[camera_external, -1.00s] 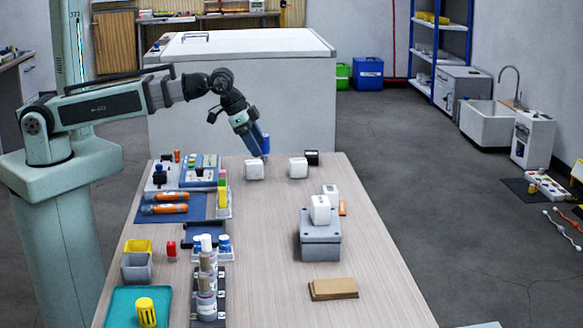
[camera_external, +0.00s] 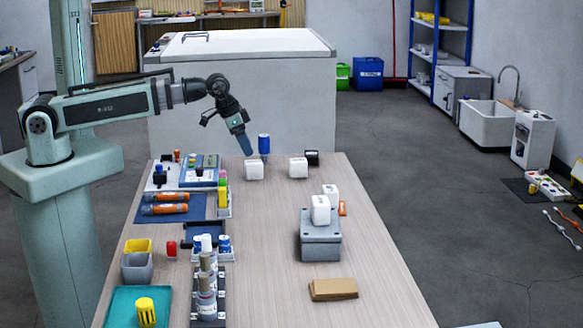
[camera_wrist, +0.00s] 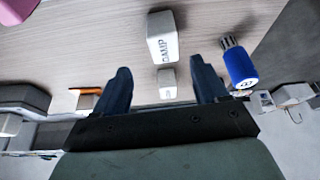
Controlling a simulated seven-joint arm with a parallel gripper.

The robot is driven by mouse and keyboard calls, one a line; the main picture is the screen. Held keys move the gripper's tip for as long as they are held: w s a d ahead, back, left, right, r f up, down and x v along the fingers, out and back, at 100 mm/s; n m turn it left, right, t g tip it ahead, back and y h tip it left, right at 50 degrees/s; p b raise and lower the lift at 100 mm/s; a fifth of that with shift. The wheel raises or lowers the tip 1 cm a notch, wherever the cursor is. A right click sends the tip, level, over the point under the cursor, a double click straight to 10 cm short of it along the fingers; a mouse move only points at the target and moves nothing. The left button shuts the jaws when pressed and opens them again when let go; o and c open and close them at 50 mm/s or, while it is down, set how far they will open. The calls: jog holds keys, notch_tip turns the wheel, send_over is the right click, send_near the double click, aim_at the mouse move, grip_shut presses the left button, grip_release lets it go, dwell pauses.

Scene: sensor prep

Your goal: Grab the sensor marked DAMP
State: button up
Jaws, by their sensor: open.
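A white block-shaped sensor marked DAMP (camera_wrist: 162,37) lies just beyond my fingertips in the wrist view. It appears to be the white block (camera_external: 254,170) at the table's far edge in the external view. A second, smaller-looking white block (camera_wrist: 167,84) shows between my fingers in the wrist view; its label is too small to read. It appears to be the block (camera_external: 298,168) to the right. My gripper (camera_wrist: 160,64) is open and empty. In the external view my gripper (camera_external: 247,150) hangs tilted just above and left of the nearer block.
A blue bottle (camera_external: 264,144) stands close behind the DAMP block; it also shows in the wrist view (camera_wrist: 241,66). A black box (camera_external: 312,158) is to the right. A grey box (camera_external: 320,240) carries another white block (camera_external: 320,209). The table middle is clear.

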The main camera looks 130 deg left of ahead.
aim_at(255, 161)
jog(key=shift+x, duration=2)
jog(key=shift+a+x, duration=0.15)
jog(key=shift+x, duration=1.15)
jog(key=shift+a+x, duration=0.15)
jog(key=shift+x, duration=1.15)
jog(key=shift+s, duration=0.15)
jog(key=shift+c, duration=0.2)
jog(key=c, duration=1)
jog(key=shift+c, duration=0.2)
jog(key=shift+r, duration=0.1)
